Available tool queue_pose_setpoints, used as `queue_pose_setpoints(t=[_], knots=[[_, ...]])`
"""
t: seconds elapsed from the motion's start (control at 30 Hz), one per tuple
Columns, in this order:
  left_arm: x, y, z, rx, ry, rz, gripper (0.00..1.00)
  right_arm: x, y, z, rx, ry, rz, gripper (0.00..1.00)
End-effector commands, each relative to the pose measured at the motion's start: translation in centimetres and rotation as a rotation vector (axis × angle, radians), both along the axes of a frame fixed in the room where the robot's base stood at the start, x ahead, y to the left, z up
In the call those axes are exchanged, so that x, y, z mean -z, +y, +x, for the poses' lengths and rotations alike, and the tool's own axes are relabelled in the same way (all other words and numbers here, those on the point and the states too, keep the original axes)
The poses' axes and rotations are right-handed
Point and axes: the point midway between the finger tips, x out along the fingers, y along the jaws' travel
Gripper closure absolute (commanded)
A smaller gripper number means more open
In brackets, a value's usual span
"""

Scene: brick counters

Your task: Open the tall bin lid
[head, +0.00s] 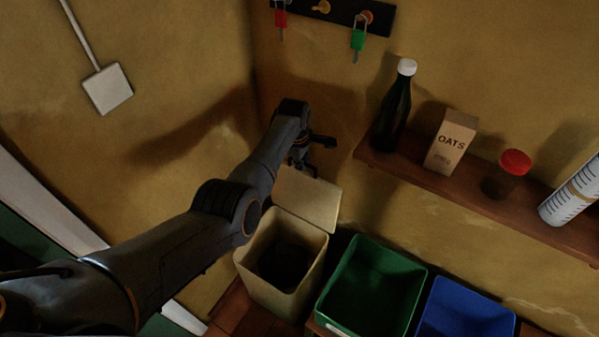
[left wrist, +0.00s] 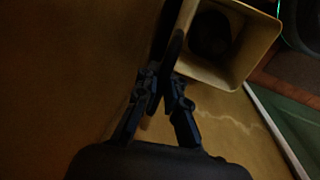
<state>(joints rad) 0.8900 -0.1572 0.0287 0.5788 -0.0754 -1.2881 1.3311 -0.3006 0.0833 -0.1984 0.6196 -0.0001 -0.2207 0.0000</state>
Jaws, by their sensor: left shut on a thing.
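The tall bin (head: 272,293) is cream and open at the top, with a dark inside. Its cream lid (head: 310,200) is swung up and stands tilted back at the bin's rear rim. My left gripper (head: 303,163) is at the lid's upper edge, shut on the lid, and partly hidden behind my own arm. In the left wrist view the gripper (left wrist: 168,80) has its fingers close together on the lid (left wrist: 173,42), seen nearly edge-on and dark. The bin's open mouth (left wrist: 252,48) is beside it. My right gripper is in neither view.
A green bin (head: 333,297) and a blue bin (head: 440,297) stand right of the tall bin. A wooden shelf (head: 400,165) above holds a dark bottle (head: 397,115), an oats box (head: 452,143) and a red-lidded jar (head: 507,175). Walls close in behind and at left.

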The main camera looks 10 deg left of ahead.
Motion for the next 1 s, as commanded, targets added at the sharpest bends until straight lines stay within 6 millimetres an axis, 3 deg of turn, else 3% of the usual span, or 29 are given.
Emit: queue_pose_setpoints(t=[0.47,0.5,0.6,1.0], knots=[[-0.7,-0.1,0.7,0.000,-0.014,0.000,1.00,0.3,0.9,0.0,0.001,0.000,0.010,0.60],[-0.7,-0.1,0.7,0.000,-0.015,0.000,0.89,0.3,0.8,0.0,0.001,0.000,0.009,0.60],[-0.7,-0.1,0.7,0.000,-0.013,0.000,0.68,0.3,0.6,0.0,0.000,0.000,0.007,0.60],[-0.6,-0.1,0.4,0.001,-0.007,0.000,0.68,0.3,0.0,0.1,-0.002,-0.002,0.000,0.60]])
